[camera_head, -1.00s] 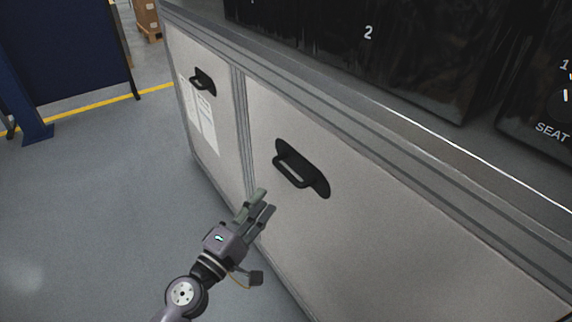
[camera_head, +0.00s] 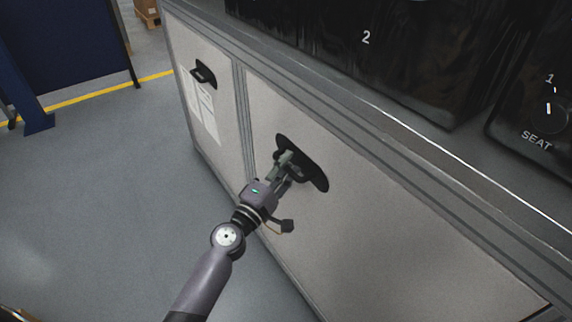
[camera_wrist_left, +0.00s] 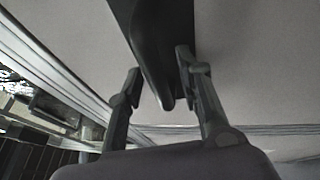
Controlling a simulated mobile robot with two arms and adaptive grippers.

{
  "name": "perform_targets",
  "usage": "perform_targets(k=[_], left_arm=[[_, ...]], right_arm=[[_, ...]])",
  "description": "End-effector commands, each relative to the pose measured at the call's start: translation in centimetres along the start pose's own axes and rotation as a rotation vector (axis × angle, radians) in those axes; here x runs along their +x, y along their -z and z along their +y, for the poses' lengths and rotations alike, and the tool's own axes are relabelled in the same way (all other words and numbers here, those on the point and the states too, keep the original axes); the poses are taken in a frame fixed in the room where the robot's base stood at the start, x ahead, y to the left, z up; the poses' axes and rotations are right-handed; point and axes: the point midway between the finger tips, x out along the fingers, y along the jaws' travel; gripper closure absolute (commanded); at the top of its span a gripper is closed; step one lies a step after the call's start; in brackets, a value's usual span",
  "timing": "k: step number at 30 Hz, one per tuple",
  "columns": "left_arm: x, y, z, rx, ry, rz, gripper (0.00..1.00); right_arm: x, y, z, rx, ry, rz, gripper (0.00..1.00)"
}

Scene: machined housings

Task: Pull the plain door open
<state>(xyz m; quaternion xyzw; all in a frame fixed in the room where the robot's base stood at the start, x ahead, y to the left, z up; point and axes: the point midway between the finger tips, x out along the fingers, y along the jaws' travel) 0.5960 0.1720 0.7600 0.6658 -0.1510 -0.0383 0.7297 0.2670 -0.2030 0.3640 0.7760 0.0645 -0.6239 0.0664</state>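The plain door (camera_head: 400,225) is the bare grey panel on the right of the cabinet, and it looks closed. Its black handle (camera_head: 300,165) sits on a dark backing plate near the door's upper left. My left gripper (camera_head: 287,165) is at this handle and partly covers it. In the left wrist view the handle (camera_wrist_left: 158,50) runs between the two fingers of the left gripper (camera_wrist_left: 158,75). The fingers stand apart, one on each side, with a narrow gap visible beside the handle. My right gripper is in neither view.
A second door (camera_head: 222,130) to the left carries paper sheets (camera_head: 203,108) and its own black handle (camera_head: 203,73). Black units (camera_head: 400,65) stand on the cabinet top. The grey floor (camera_head: 110,190) in front is clear.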

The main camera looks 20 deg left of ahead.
Motion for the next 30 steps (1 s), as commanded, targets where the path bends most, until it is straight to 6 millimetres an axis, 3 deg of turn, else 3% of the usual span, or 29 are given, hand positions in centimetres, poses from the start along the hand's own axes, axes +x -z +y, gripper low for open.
perform_targets(k=[6,21,30], left_arm=[[0.02,-0.01,-0.01,0.0,0.0,0.0,0.67],[-0.01,0.0,-0.01,0.0,0.0,0.0,1.0],[-0.02,0.01,-0.03,0.001,0.0,0.0,1.0]], right_arm=[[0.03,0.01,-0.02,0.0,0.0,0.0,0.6],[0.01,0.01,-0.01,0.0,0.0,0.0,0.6],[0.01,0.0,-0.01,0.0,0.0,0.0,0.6]])
